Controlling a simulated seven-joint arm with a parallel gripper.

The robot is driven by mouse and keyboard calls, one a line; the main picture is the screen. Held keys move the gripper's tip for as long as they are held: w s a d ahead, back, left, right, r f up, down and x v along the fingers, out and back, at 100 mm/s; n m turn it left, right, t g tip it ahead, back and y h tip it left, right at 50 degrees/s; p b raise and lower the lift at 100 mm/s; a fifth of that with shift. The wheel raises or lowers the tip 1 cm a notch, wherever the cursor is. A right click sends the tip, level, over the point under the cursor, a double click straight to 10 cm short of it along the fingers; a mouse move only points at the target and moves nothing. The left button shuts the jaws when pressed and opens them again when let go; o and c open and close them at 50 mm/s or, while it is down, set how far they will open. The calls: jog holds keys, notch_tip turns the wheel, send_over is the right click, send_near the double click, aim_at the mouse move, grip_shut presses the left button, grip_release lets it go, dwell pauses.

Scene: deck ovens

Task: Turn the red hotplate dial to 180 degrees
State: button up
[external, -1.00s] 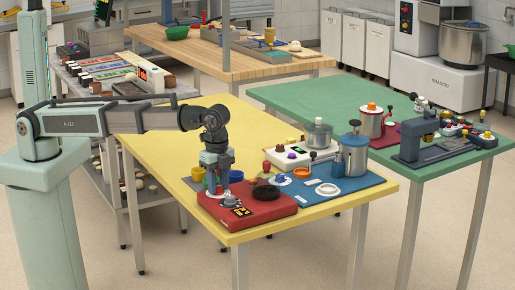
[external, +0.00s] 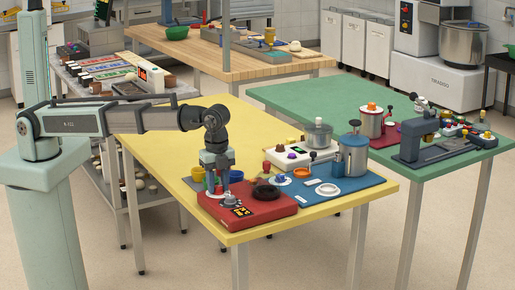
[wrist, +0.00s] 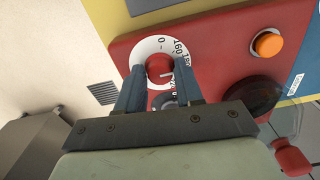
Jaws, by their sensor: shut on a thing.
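The red hotplate (external: 270,208) sits at the near end of the yellow table; its red body also fills much of the wrist view (wrist: 221,32). Its red dial knob (wrist: 158,64) stands in a white ring marked with numbers; 0, 160 and 180 can be read in part. A pale pointer line shows on the knob, toward its lower right; its exact reading I cannot tell. My gripper (wrist: 160,76) is shut on the knob, one finger on each side. In the external view my gripper (external: 227,190) reaches down over the hotplate's left part.
A round black plate (wrist: 250,93) and an orange button (wrist: 267,44) lie right of the dial. A blue mat (external: 350,190) with a blue-grey pot (external: 354,158) lies to the right; a yellow cup (external: 198,174) stands behind.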

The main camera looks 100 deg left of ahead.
aim_at(218, 186)
jog(key=o, duration=1)
jog(key=shift+r, duration=0.1)
notch_tip(218, 186, up, 14)
jog(key=shift+f, duration=0.2)
